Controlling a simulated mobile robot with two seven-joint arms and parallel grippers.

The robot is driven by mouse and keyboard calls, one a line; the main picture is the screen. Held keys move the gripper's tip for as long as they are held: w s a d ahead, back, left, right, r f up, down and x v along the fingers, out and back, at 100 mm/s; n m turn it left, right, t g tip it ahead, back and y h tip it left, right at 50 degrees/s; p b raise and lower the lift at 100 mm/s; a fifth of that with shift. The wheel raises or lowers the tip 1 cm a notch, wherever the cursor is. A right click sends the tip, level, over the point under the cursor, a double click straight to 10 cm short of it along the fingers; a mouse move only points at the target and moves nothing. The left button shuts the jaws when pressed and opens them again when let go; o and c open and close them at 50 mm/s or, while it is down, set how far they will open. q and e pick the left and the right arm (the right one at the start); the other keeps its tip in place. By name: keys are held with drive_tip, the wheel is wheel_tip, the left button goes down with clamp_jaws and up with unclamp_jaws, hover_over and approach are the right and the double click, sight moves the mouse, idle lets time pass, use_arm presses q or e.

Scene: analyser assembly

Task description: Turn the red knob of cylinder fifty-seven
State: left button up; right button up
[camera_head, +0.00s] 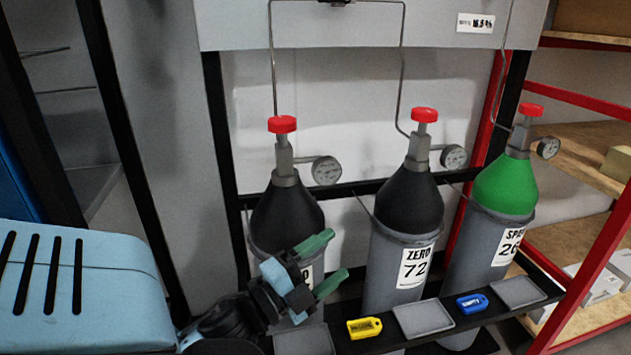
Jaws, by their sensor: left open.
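Three gas cylinders stand in a row, each with a red knob on top. The left cylinder (288,217) has a black shoulder and a red knob (282,124); its label is mostly hidden behind my left gripper, so its number cannot be read. The middle cylinder (408,200), also black-shouldered, reads ZERO 72 and has a red knob (424,115). The right cylinder (505,185) has a green shoulder, a label whose number starts with 2, and a red knob (531,110). My left gripper (328,262) is open and empty, in front of the left cylinder's body, well below its knob. My right gripper is out of view.
Gauges (326,170) and thin pipes sit beside the knobs. A black front rail (375,343) carries grey trays, a yellow tag (364,328) and a blue tag (472,303). A red-framed shelf (590,265) stands at right. The space before the knobs is clear.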

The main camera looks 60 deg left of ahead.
use_arm(q)
drive_tip(key=f+n, duration=0.1)
drive_tip(key=f, duration=0.1)
drive_tip(key=s+f+n+g+y, duration=0.2)
drive_tip(key=f, duration=0.1)
drive_tip(key=shift+a+f, duration=0.3)
idle(0.4)
